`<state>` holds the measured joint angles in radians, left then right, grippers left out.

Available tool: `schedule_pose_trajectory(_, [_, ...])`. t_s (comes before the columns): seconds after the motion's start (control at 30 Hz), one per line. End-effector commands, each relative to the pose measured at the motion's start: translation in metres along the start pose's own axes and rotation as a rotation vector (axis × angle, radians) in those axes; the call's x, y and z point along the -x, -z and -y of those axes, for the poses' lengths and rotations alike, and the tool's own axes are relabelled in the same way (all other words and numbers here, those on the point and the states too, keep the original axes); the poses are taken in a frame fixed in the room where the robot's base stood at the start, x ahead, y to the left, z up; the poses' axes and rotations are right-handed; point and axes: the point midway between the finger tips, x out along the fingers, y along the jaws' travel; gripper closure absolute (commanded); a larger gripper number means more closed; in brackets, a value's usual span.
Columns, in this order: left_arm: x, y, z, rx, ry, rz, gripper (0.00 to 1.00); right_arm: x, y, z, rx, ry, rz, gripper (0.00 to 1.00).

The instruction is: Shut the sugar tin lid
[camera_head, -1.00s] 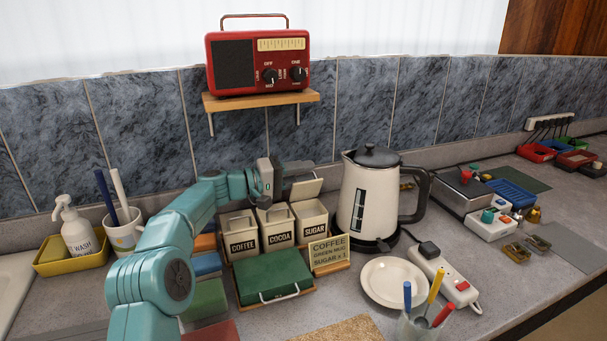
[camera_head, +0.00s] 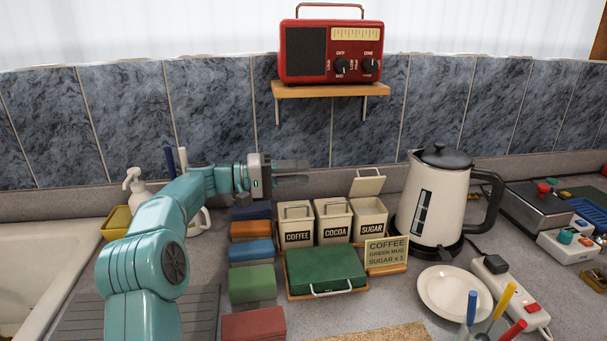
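The sugar tin (camera_head: 369,216) is a cream box labelled SUGAR, at the right end of a row of tins. Its cream lid (camera_head: 367,186) is raised and tilted up at the back, so the tin stands open. My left gripper (camera_head: 294,172) is above and behind the coffee tin, to the left of the sugar lid and apart from it. Its two fingers point right with a gap between them, and nothing is in them. My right gripper is out of view.
The coffee tin (camera_head: 297,227) and cocoa tin (camera_head: 333,222) stand closed beside the sugar tin. A label card (camera_head: 387,251) and a green box (camera_head: 325,266) stand in front. A kettle (camera_head: 433,204) is close on the right. A red radio (camera_head: 331,52) sits on a shelf above.

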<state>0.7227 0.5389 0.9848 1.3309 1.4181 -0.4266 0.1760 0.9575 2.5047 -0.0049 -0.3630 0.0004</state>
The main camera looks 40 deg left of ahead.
Motion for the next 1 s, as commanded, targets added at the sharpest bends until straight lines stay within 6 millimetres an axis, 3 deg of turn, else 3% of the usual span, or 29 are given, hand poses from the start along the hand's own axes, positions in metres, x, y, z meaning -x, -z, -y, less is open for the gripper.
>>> schedule_pose_trajectory(0.07, [0.000, 0.000, 0.000, 0.000, 0.000, 0.000, 0.68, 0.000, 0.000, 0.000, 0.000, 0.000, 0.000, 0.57])
schedule_pose_trajectory(0.2, [-0.003, 0.003, 0.009, -0.006, -0.002, -0.033, 1.00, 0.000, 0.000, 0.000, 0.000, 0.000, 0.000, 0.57])
schedule_pose_trajectory(0.33, [0.007, 0.004, 0.011, 0.050, -0.004, -0.121, 1.00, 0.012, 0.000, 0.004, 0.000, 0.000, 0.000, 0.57])
schedule_pose_trajectory(0.53, [0.022, 0.006, -0.002, 0.087, 0.004, -0.181, 1.00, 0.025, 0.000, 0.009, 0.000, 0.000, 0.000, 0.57])
schedule_pose_trajectory(1.0, [-0.070, 0.022, 0.000, 0.087, 0.003, -0.176, 1.00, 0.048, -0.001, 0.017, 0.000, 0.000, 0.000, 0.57])
